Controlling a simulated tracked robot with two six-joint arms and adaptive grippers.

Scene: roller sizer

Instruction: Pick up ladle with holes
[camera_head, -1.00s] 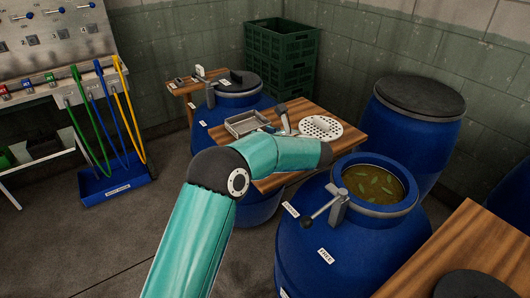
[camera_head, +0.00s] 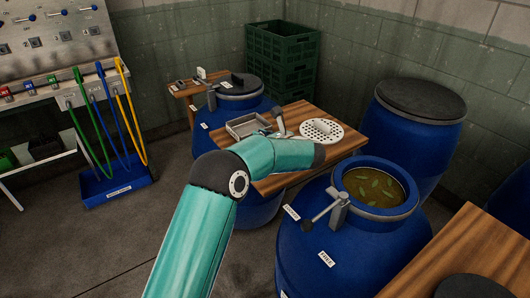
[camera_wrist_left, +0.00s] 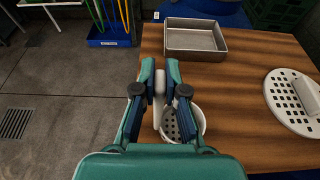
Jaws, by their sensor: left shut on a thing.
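The ladle with holes (camera_wrist_left: 170,123) shows in the left wrist view as a grey, perforated piece within a pale round rim, just below my fingers. I cannot tell whether the rim belongs to the ladle or to a separate cup. My left gripper (camera_wrist_left: 160,84) is shut on a pale upright part that looks like the ladle's handle, over the left part of the wooden table (camera_wrist_left: 240,140). In the head view my left gripper (camera_head: 279,120) is small above the table, and my arm hides the ladle. My right gripper is not in view.
A metal tray (camera_head: 246,126) and a white perforated disc (camera_head: 322,131) lie on the table. An open blue barrel (camera_head: 352,240) with liquid and leaves stands in front, a lidded barrel (camera_head: 415,130) behind. Green crates (camera_head: 285,55) stand at the back.

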